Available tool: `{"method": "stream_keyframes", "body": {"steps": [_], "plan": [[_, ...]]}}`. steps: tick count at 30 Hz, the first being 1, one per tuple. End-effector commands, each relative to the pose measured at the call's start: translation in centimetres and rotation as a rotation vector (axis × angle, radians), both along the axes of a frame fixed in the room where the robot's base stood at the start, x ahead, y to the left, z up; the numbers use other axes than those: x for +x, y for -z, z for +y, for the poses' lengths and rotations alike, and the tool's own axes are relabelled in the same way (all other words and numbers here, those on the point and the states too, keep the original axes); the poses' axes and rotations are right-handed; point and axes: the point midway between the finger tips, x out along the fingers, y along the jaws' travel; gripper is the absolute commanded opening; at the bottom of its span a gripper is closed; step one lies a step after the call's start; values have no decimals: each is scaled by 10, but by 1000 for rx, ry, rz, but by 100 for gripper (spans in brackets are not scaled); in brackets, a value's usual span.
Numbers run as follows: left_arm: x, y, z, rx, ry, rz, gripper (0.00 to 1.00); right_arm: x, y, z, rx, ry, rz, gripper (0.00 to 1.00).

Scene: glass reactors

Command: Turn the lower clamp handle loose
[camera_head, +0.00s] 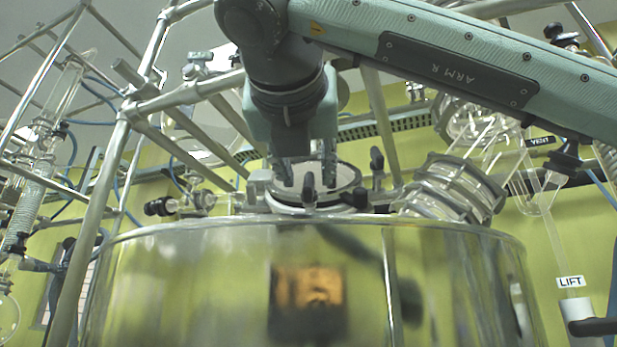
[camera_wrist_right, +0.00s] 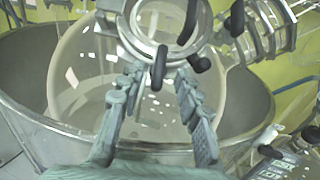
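The glass reactor's round lid (camera_head: 345,176) carries a clamp ring with several dark handles around it. The handle nearest the head camera, which I take as the lower clamp handle (camera_head: 309,190), stands upright at the ring's front edge. In the right wrist view this handle (camera_wrist_right: 159,68) lies between and just beyond the fingertips. My right gripper (camera_head: 306,174) hangs from above over the front of the lid, fingers apart. Whether a fingertip touches the handle cannot be told. My left gripper is not in view.
Another dark handle (camera_head: 376,160) stands at the lid's right, close to the gripper. A ribbed glass joint (camera_head: 452,188) is further right. The metal vessel (camera_head: 200,280) fills the front. Frame bars (camera_head: 120,150) stand at left. A "LIFT" label (camera_head: 570,282) is at right.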

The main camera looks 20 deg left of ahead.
Motion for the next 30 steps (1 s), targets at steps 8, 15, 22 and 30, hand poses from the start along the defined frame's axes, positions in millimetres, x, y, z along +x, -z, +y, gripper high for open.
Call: {"method": "stream_keyframes", "body": {"steps": [8,15,22,30], "plan": [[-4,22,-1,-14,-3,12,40,36,-1,9,0,0,1,34],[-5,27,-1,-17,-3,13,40,41,0,10,-1,0,0,34],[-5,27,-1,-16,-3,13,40,41,0,10,0,0,0,19],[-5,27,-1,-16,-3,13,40,41,0,10,0,-1,0,0]]}}
